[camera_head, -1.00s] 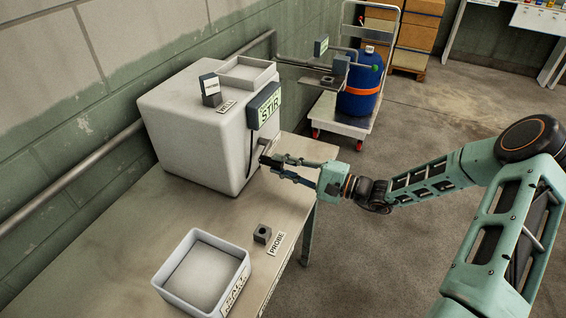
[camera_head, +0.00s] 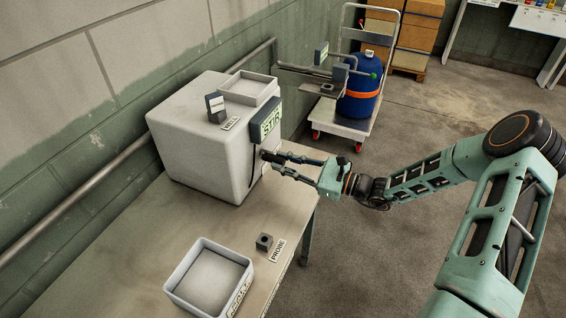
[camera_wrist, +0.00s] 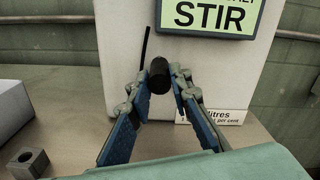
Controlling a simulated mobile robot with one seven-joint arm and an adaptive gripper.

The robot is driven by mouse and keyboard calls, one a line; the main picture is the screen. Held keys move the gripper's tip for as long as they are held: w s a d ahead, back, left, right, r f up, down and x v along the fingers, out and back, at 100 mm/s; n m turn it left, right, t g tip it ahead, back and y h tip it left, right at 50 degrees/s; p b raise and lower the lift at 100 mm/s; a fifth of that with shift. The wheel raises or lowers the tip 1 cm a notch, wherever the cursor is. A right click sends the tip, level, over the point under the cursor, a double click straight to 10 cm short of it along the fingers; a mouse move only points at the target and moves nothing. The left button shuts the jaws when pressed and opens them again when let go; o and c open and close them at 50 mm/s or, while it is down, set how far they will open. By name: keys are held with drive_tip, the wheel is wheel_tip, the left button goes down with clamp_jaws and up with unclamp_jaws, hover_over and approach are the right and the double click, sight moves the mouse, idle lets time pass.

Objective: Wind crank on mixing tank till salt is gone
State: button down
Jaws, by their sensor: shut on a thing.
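The mixing tank (camera_head: 200,135) is a pale, rounded box on the bench, with a dark STIR display (camera_head: 266,122) on its front. The display also shows large in the wrist view (camera_wrist: 208,17). A thin black crank bar (camera_wrist: 144,47) lies along the tank's front face, and a black cylindrical crank handle (camera_wrist: 159,74) sticks out towards me. My gripper (camera_head: 268,157) is at the tank's front, below the display. It is shut on the handle, with the fingertips on either side of it. The salt and the tank's inside are hidden.
A white open tray (camera_head: 208,285) and a small dark block (camera_head: 264,242) by a PROBE label stand on the near bench. A blue drum (camera_head: 361,97) on a trolley stands behind. The floor to the right is clear.

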drive_tip(key=shift+w+d+r+m+p, duration=0.2)
drive_tip(key=shift+w+r+m+p, duration=0.25)
drive_tip(key=shift+m, duration=0.9)
drive_tip(key=shift+w+d+r+m+p, duration=0.2)
drive_tip(key=shift+w+m+p, duration=0.35)
drive_tip(key=shift+m, duration=0.75)
drive_tip(key=shift+w+d+r+m+p, duration=0.15)
drive_tip(key=shift+w+r+m+p, duration=0.3)
drive_tip(key=shift+m, duration=0.9)
drive_tip(key=shift+w, duration=0.1)
drive_tip(key=c, duration=1.8)
unclamp_jaws()
drive_tip(key=shift+o, duration=0.2)
drive_tip(key=v, duration=1.2)
